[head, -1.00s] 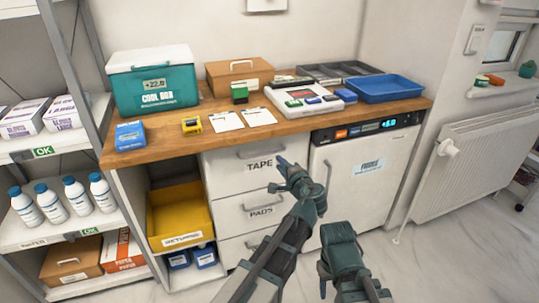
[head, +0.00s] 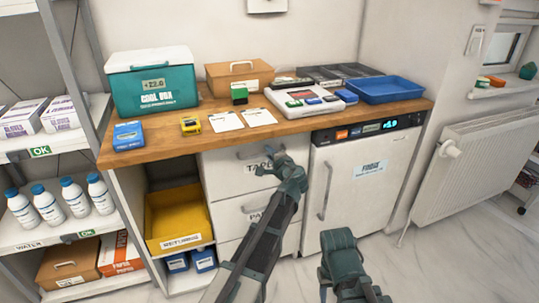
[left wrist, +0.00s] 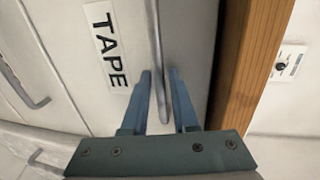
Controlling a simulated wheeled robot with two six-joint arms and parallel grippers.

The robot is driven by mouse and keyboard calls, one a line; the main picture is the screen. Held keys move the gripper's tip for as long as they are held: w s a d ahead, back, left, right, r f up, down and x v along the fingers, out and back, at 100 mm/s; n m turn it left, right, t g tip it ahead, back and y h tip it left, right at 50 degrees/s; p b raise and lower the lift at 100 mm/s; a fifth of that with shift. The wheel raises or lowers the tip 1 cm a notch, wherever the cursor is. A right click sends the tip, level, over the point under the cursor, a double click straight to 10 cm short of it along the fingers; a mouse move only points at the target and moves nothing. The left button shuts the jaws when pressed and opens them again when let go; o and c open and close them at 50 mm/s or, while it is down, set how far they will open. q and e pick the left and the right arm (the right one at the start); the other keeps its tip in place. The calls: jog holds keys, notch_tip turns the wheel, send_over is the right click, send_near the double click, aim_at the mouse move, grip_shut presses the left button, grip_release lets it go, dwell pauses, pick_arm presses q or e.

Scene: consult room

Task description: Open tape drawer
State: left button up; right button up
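The tape drawer (head: 226,175) is the top white drawer under the wooden counter, and it looks shut. Its grey bar handle (head: 248,153) is partly covered by my left gripper (head: 268,157) in the head view. In the left wrist view the handle (left wrist: 157,75) lies between the two blue fingers of the left gripper (left wrist: 160,75), which are apart on either side of it. The TAPE label (left wrist: 105,45) is beside them. My right gripper (head: 350,285) is low in front of the white fridge, at the bottom edge; its finger opening is not clear.
Below is the pads drawer (head: 228,213), partly behind my left arm. The fridge (head: 375,185) stands right of the drawers, a yellow bin (head: 178,215) left of them. The counter edge (head: 180,143) overhangs the drawers. Open floor lies at the lower right.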

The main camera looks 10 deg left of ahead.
pick_arm(q)
grip_shut()
dwell(1.3)
